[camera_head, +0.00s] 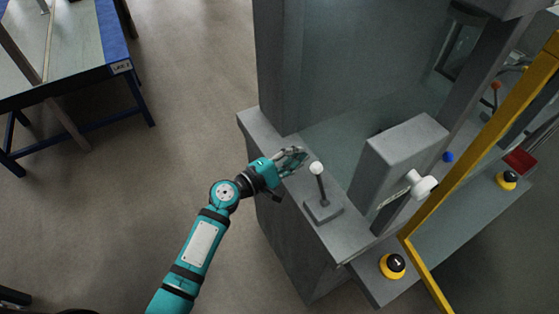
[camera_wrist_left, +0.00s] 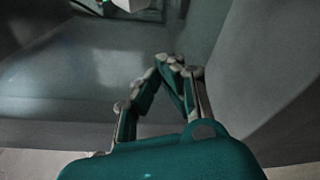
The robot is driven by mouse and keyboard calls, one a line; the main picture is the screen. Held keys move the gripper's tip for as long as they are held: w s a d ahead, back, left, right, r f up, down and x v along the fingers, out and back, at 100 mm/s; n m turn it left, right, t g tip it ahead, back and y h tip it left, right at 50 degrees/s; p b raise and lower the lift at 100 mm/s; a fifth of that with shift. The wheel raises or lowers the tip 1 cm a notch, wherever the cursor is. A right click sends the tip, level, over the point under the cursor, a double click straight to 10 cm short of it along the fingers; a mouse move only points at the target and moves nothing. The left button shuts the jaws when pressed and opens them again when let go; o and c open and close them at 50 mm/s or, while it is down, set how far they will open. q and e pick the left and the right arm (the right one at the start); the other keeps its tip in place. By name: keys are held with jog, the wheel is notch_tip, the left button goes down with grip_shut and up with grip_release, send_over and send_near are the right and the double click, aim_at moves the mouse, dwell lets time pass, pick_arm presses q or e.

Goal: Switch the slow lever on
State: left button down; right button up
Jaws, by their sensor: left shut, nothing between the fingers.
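A lever with a white ball knob (camera_head: 317,168) and a dark stem stands on a square grey base on the machine's grey ledge (camera_head: 345,232). The stem is close to upright, with a slight lean. My left gripper (camera_head: 299,154) is just left of and behind the knob, over the ledge, apart from the lever. Its fingers are shut and empty, and they also show in the left wrist view (camera_wrist_left: 172,62). The lever does not show clearly in the left wrist view. No label marks which lever is the slow one. My right gripper is not in view.
A grey box (camera_head: 402,150) with a white knob (camera_head: 422,185) stands right of the lever. Yellow-based black buttons (camera_head: 393,265) and a yellow frame post (camera_head: 480,135) are further right. A tall grey cabinet stands behind. A blue-edged table (camera_head: 75,82) is at upper left, with open floor between.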

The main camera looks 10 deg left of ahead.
aim_at(320, 184)
pick_arm(q)
jog(key=s, duration=0.1)
jog(key=s+d+r+p, duration=0.1)
jog(key=s, duration=0.1)
jog(key=shift+s+d+r+p, duration=0.2)
jog(key=shift+s+r+p, duration=0.05)
jog(key=shift+p, duration=0.15)
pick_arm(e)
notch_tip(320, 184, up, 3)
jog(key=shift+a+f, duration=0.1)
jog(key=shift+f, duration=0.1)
pick_arm(q)
jog(key=shift+w, duration=0.1)
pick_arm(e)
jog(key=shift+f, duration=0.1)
